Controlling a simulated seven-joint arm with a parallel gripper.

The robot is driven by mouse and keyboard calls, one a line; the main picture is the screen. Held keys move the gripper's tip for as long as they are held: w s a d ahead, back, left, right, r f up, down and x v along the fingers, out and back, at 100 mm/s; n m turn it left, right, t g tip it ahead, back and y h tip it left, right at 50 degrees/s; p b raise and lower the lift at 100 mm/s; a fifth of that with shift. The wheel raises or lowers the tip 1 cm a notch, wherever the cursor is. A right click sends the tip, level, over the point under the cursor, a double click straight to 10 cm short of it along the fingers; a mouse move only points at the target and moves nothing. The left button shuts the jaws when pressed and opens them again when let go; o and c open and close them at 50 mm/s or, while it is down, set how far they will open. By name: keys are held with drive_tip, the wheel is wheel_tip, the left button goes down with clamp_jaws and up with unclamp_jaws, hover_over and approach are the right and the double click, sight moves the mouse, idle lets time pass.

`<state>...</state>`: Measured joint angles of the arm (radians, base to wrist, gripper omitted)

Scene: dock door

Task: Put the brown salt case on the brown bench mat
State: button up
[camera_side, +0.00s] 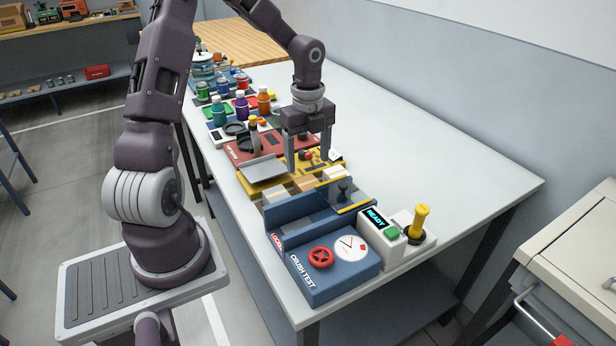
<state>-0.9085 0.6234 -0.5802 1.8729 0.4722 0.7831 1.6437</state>
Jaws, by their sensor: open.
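My gripper (308,165) points down over the yellow station in the middle of the bench. Its two fingers are apart, with nothing visible held between them. Just in front of it, between the yellow station and the blue crush-test unit, is a row of small pale and tan boxes. A tan-brown box (303,184) lies in this row; I cannot tell for sure if it is the salt case. I cannot clearly make out a brown bench mat in this view.
The blue crush-test unit (318,262) stands at the near end, beside a READY display box (378,222) and a yellow-handled lever (420,220). A yellow station (265,174) and several coloured bottles stand farther back. The white bench (440,165) is clear on the right.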

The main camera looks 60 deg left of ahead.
drive_tip(key=s+d+r+n+t+y, duration=0.1)
drive_tip(key=s+d+r+n, duration=0.2)
drive_tip(key=d+r, duration=0.25)
drive_tip(key=s+d+r+n+y, duration=0.1)
drive_tip(key=s+d+r+n, duration=0.25)
drive_tip(key=r, duration=0.35)
drive_tip(key=s+d+r+n+t+h, duration=0.1)
drive_tip(key=s+d+r+n+t, duration=0.1)
drive_tip(key=s+d+n, duration=0.3)
drive_tip(key=s+d+r+n+t+h, duration=0.1)
drive_tip(key=s+d+r+n+t, duration=0.1)
drive_tip(key=s+d+n, duration=0.2)
drive_tip(key=s+n, duration=0.2)
drive_tip(key=s, duration=0.1)
drive_tip(key=shift+s+d+r+t, duration=0.2)
drive_tip(key=shift+d+r+t, duration=0.1)
drive_tip(key=shift+d, duration=0.1)
drive_tip(key=shift+n, duration=0.25)
